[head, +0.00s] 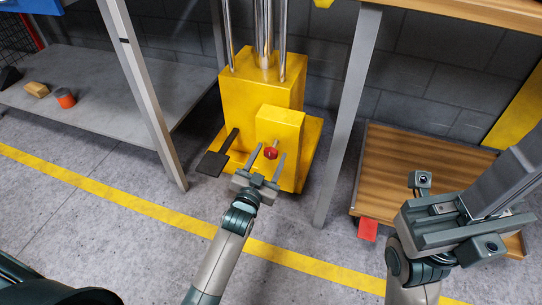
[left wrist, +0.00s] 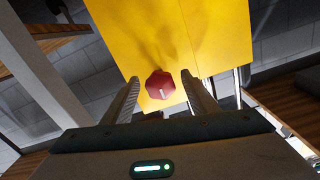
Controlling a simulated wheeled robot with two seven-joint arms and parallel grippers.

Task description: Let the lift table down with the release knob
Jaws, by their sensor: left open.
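The lift table's yellow base (head: 262,85) stands between two grey posts, with chrome rods rising from it; its top is out of view. A red release knob (head: 271,153) sits on the yellow box (head: 280,124) at its front. My left gripper (head: 267,158) is open in front of the box, its fingers on either side of the knob in the picture. In the left wrist view the knob (left wrist: 160,85) shows between the two fingertips, with the yellow box behind it. I see no clear contact. My right gripper (head: 450,220) is at the right, away from the knob; its jaws are unclear.
A dark foot pedal (head: 215,161) juts out left of the base. A grey shelf (head: 95,100) at the left holds an orange-red can (head: 64,98) and a tan block (head: 36,89). A low wooden platform (head: 385,170) is at the right. A yellow line (head: 120,203) crosses the floor.

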